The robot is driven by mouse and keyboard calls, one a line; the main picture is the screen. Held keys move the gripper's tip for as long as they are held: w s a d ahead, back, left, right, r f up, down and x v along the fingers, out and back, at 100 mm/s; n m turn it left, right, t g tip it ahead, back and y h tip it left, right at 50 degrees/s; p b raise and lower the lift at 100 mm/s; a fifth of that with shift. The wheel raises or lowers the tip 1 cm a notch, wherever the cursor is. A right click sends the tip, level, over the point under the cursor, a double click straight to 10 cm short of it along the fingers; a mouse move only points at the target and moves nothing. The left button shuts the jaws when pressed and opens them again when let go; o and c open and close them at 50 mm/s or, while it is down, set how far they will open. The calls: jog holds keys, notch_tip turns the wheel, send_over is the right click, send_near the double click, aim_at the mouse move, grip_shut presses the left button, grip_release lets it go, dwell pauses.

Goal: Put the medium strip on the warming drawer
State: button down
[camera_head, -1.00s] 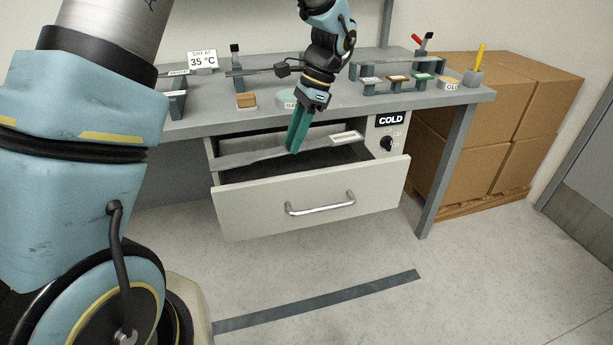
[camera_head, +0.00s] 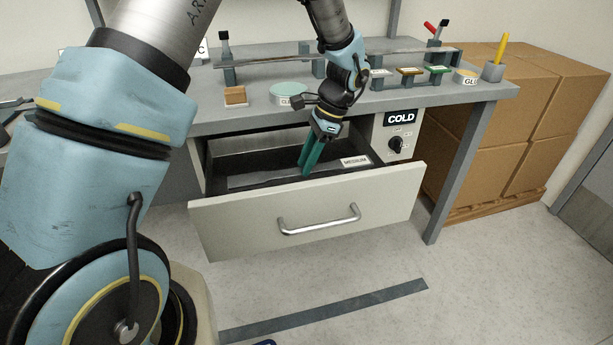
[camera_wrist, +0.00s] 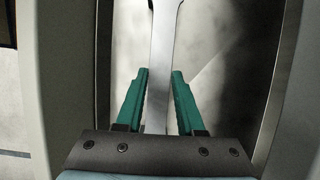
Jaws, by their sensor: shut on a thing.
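The medium strip (camera_head: 250,180), a long flat grey bar with a white "MEDIUM" label (camera_head: 355,161) at its right end, is inside the open drawer (camera_head: 305,222) under the bench. The drawer has a pale front with a metal handle and a dark inside. My gripper (camera_head: 309,170) reaches down into the drawer, its green fingers shut on the strip's middle. In the wrist view the strip (camera_wrist: 161,60) runs between the fingers (camera_wrist: 160,73). I cannot tell whether the strip touches the drawer floor.
A "COLD" panel (camera_head: 400,118) with a black knob is right of the drawer. On the bench stand a rack (camera_head: 303,60), a wooden block (camera_head: 235,96) and a green-topped round container (camera_head: 287,94). Cardboard boxes (camera_head: 525,110) are at right.

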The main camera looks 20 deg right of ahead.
jog(key=shift+f, duration=2.3)
jog(key=shift+f, duration=0.15)
jog(key=c, duration=0.5)
grip_release()
jog(key=b+v, duration=0.1)
jog(key=v, duration=1.1)
jog(key=w+a+r+n+g+h, duration=0.15)
jog(key=a+n, duration=0.25)
jog(key=a, duration=0.5)
jog(key=w+a+r+n+t+h, duration=0.15)
jog(key=a+n, duration=0.25)
jog(key=a, duration=0.6)
jog(key=s+a+n, duration=0.2)
jog(key=a+n, duration=0.1)
jog(key=a, duration=0.2)
jog(key=s+a+n+h, duration=0.1)
jog(key=s+a+n, duration=0.1)
jog(key=a+n, duration=0.2)
jog(key=s+a+n+t, duration=0.1)
jog(key=s+a+n, duration=0.1)
jog(key=a, duration=0.5)
jog(key=shift+s+n+h, duration=0.25)
jog(key=shift+n+h, duration=0.15)
jog(key=shift+n, duration=0.3)
